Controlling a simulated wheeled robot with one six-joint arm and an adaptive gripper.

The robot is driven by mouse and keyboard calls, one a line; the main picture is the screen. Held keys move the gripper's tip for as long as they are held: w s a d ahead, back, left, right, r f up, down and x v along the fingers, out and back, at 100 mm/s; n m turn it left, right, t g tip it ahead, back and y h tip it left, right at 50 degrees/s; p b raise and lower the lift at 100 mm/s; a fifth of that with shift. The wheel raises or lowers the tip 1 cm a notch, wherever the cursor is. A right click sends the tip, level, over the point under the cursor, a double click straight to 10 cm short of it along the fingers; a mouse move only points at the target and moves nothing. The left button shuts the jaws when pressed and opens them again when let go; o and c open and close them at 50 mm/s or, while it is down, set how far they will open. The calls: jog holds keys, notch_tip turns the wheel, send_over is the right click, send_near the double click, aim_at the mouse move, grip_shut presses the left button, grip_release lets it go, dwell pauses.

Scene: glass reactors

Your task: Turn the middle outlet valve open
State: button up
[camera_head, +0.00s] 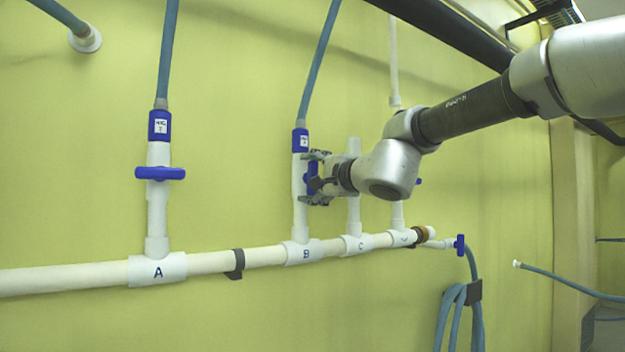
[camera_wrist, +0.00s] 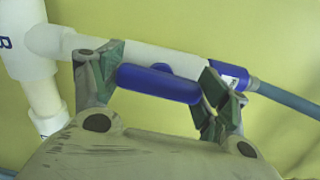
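The middle outlet valve is on the white riser above the tee marked B (camera_head: 306,254). Its blue handle (camera_head: 311,178) lies in line with the riser, and it also shows in the wrist view (camera_wrist: 158,84). My gripper (camera_head: 318,179) is at this handle, one finger at its upper end and one at its lower end. In the wrist view my gripper (camera_wrist: 160,80) has its green-padded fingers against both ends of the handle, with no clear gap. The fingers hide part of the handle in the head view.
Riser A has a blue handle (camera_head: 160,173) set crosswise. Riser C (camera_head: 353,190) stands close to the right, partly behind my wrist. A blue end valve (camera_head: 459,245) and coiled hose (camera_head: 452,315) are at lower right. The wall is bare between A and B.

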jog(key=o, duration=0.4)
jog(key=shift+c, duration=0.2)
jog(key=shift+s, duration=0.15)
jog(key=v, duration=1.1)
jog(key=shift+s+d, duration=0.25)
jog(key=shift+d, duration=0.05)
jog(key=shift+a, duration=0.1)
